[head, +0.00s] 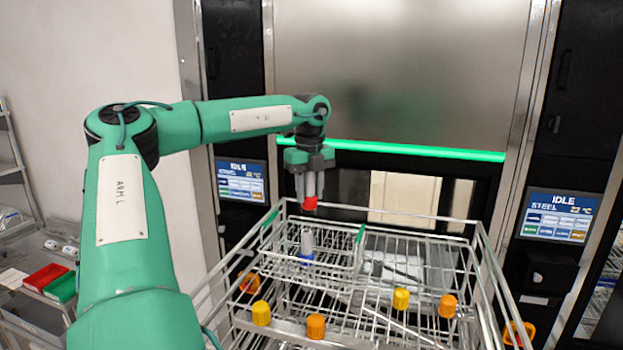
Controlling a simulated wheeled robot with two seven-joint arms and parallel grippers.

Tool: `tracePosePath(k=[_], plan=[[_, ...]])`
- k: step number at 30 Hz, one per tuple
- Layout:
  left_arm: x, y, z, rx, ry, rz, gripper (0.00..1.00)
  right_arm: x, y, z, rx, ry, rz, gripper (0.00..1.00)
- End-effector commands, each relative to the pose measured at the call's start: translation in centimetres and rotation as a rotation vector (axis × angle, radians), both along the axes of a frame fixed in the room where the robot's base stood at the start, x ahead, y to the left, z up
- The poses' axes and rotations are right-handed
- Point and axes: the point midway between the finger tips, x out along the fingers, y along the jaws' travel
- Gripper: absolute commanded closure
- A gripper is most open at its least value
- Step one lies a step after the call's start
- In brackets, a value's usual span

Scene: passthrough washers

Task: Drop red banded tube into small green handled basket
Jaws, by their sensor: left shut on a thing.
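My left gripper (309,188) comes in from the left and points down. It is shut on the red banded tube (311,203), whose red end shows just below the fingers. The rest of the tube is hidden between the fingers. The small green handled basket (345,268) is a wire basket with green handles on two sides, at the back left of the larger rack. The held tube is above the basket's back part, apart from it. A grey tube with a blue band (306,250) stands inside the basket. My right gripper is not in view.
A large wire rack (380,335) surrounds the basket and holds several yellow and orange capped items (401,299). A washer with a green light strip (420,152) stands behind. Red (45,277) and green trays lie on a cart at left.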

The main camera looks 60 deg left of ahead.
Motion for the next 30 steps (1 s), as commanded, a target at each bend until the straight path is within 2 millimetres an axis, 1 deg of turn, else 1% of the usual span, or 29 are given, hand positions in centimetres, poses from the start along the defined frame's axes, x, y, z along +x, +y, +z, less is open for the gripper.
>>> tracePosePath(k=[1,3,7,17,18,20,21,30], plan=[[0.0,-0.1,-0.6,-0.003,0.0,-0.002,0.89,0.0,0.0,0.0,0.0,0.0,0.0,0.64],[0.0,0.0,-1.2,-0.001,-0.001,-0.002,0.89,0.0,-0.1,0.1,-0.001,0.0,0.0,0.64],[0.0,0.0,-2.0,-0.002,-0.001,-0.001,0.89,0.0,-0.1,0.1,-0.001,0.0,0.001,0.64],[0.0,0.0,-2.3,0.0,-0.001,-0.001,0.89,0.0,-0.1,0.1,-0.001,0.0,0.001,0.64],[0.0,0.0,-2.3,0.0,-0.001,-0.001,0.6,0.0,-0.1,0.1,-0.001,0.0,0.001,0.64],[0.0,0.0,-2.3,0.0,-0.001,-0.001,0.49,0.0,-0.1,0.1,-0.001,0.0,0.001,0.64],[0.0,0.0,-2.3,0.0,-0.001,-0.001,0.41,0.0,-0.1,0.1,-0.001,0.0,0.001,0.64],[0.0,0.0,-2.3,0.0,0.0,-0.001,0.41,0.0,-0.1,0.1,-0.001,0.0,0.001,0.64]])
